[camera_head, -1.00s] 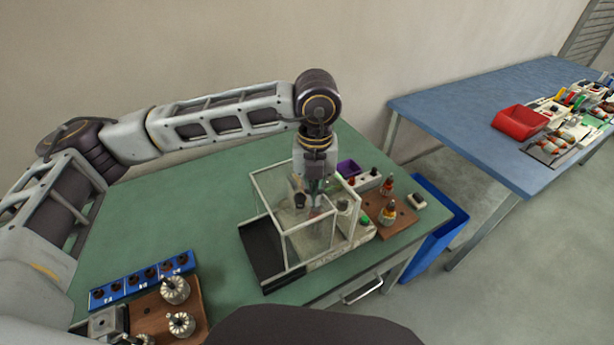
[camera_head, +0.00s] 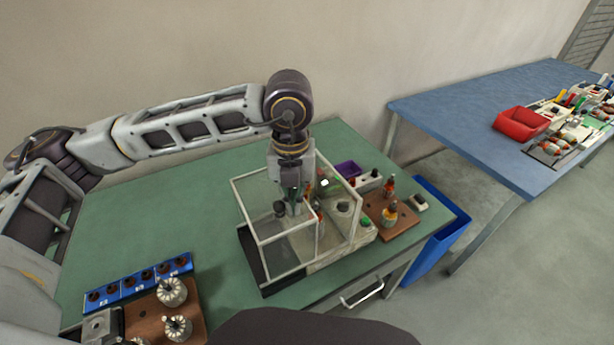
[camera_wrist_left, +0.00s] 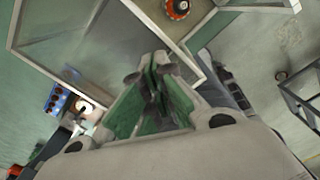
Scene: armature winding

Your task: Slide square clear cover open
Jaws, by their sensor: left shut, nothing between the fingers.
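The square clear cover (camera_head: 262,243) is a see-through box with pale frame edges. It stands over the left part of the winding machine, above a black base (camera_head: 252,262). A clear panel (camera_head: 343,190) stands upright to its right. My left gripper (camera_head: 295,208) is shut and empty, pointing down at the cover; its fingertips appear within the cover's outline. The left wrist view shows the closed fingers (camera_wrist_left: 155,78) close beside a pale frame edge (camera_wrist_left: 185,62) of the cover. I cannot tell whether they touch it. My right gripper is not in view.
A wooden board with bottles (camera_head: 395,222) and a purple bin (camera_head: 347,169) are right of the machine. A blue rack (camera_head: 137,283) and a wooden board with armatures (camera_head: 190,305) are at front left. The green table (camera_head: 180,200) is clear left of the cover.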

